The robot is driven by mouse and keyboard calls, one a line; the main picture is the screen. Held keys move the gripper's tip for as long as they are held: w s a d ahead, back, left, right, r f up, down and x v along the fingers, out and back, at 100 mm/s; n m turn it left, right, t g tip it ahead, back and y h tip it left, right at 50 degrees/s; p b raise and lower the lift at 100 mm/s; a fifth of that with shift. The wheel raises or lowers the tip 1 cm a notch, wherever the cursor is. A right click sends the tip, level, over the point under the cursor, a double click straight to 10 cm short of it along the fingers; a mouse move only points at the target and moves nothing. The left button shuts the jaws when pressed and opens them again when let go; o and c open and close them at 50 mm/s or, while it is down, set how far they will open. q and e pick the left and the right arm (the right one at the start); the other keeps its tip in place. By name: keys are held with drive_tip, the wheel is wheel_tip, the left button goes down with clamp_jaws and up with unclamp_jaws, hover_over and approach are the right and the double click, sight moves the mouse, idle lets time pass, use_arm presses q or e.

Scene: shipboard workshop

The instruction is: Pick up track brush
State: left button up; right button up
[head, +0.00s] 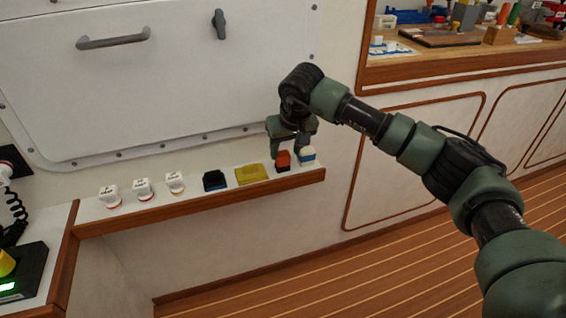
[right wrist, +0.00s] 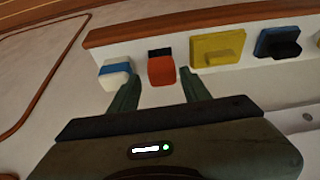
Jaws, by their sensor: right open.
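My right gripper (head: 290,143) is open at the right end of a narrow white shelf. In the right wrist view its two fingers (right wrist: 160,90) point at an orange block with a dark far end (right wrist: 161,70), which lies in line with the gap between them. This orange block also shows in the head view (head: 283,158). A white-and-blue block (head: 307,156) stands beside it; in the right wrist view this block (right wrist: 115,74) is close to the left finger. Neither block is held. No label shows which item is the track brush. My left gripper is not in view.
The wood-edged shelf (head: 215,201) also holds a yellow pad with a grip (head: 250,174), a dark blue one (head: 214,181) and three white-capped items (head: 142,188). A white panel (head: 150,70) rises behind. A workbench (head: 450,60) stands at upper right.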

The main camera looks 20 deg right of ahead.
sight(284, 156)
drive_tip(key=x, duration=0.2)
drive_tip(key=b+x, duration=0.1)
drive_tip(key=x, duration=0.1)
drive_tip(key=shift+s+a, duration=0.15)
drive_tip(key=shift+s, duration=0.1)
drive_tip(key=shift+w+f, duration=0.3)
drive_tip(key=shift+f, duration=0.15)
drive_tip(key=shift+r, duration=0.1)
clamp_jaws()
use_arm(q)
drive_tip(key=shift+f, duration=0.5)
